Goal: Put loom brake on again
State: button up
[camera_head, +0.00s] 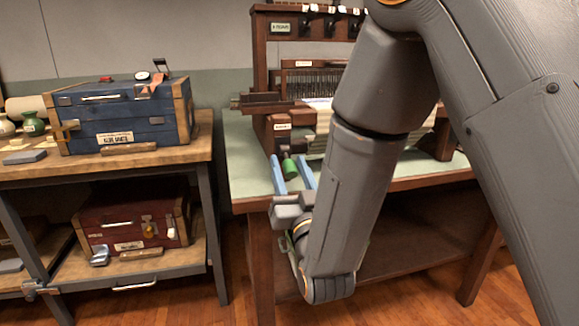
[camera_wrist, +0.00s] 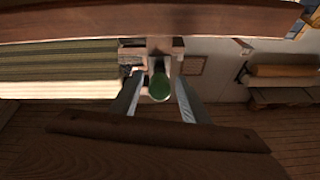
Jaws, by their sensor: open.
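The loom (camera_head: 262,55) stands on a green-topped table, partly hidden behind my arm. A short green-ended handle (camera_head: 290,168), which looks like the brake lever, sticks out at the loom's front left. In the wrist view the round green end (camera_wrist: 159,87) faces me, with pale parts of its mount behind it. My gripper (camera_head: 287,158) is open, its two blue fingers pointing at the loom. The green end shows between the fingertips (camera_wrist: 158,78) in the wrist view, with a gap on each side. I cannot tell how far the fingers reach along it.
Striped cloth (camera_wrist: 60,65) is stretched on the loom. The green table top (camera_head: 242,165) has bare room left of the loom. On a wooden bench to the left stands a blue case (camera_head: 125,118), with a red case (camera_head: 130,220) on the shelf below.

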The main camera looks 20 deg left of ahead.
jog(key=shift+w+r, duration=0.1)
jog(key=shift+w, duration=0.05)
jog(key=shift+c, duration=0.3)
grip_shut()
